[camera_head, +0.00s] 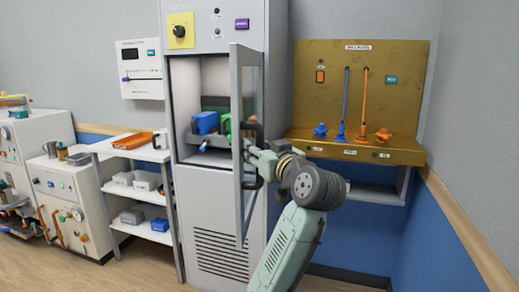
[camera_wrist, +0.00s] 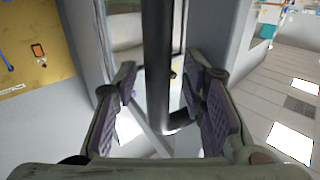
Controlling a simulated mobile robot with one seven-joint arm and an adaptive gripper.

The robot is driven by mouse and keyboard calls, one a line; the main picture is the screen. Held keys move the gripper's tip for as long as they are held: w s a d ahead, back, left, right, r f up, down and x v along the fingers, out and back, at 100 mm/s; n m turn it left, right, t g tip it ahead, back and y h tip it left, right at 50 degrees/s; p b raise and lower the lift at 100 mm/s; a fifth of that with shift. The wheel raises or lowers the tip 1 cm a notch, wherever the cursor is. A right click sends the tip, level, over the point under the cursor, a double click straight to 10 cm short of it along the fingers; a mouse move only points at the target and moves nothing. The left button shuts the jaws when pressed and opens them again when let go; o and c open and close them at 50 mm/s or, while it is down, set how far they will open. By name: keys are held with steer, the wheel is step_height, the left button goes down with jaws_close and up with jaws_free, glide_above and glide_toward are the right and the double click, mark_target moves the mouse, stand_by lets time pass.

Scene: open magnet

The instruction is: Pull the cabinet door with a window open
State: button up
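The cabinet door with a window (camera_head: 239,210) stands swung far out from the tall grey cabinet (camera_head: 215,200), joined on its right side, so the inside shows. Its black bar handle (camera_head: 258,131) is on the outer face, turned to the right. My gripper (camera_head: 250,153) is at this handle, coming from the right, and partly hides it. In the wrist view the handle (camera_wrist: 158,60) runs between the two finger pads of my gripper (camera_wrist: 162,92). The fingers are spread, with gaps visible on both sides of the bar.
Inside the cabinet are a blue object (camera_head: 205,123) and green ones. A white shelf (camera_head: 130,150) with an orange tray (camera_head: 133,140) stands left. A yellow-brown panel bench (camera_head: 360,100) is at the right. Some floor is clear in front.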

steer(key=v, duration=1.2)
